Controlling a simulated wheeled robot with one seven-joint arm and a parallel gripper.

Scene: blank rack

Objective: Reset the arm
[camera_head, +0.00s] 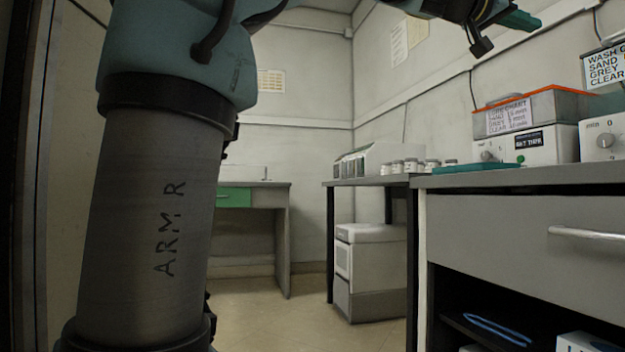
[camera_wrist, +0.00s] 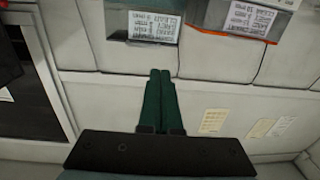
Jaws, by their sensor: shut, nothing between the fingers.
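My arm stands large on the left of the head view, a dark grey link marked "ARM R" below a teal joint. My gripper (camera_head: 520,20) shows at the top right of that view, up in the air above the bench with its green fingers pointing right. In the wrist view the two green fingers of my gripper (camera_wrist: 159,90) lie side by side, shut with nothing between them. Part of the forearm is cut off by the top edge of the head view.
A grey bench (camera_head: 520,178) on the right carries an orange-rimmed box (camera_head: 535,105), a dialled unit (camera_head: 602,138) and a green flat item (camera_head: 478,169). Several small jars (camera_head: 411,165) stand on a farther table. A white cabinet (camera_head: 370,262) sits below. Open floor lies between the tables.

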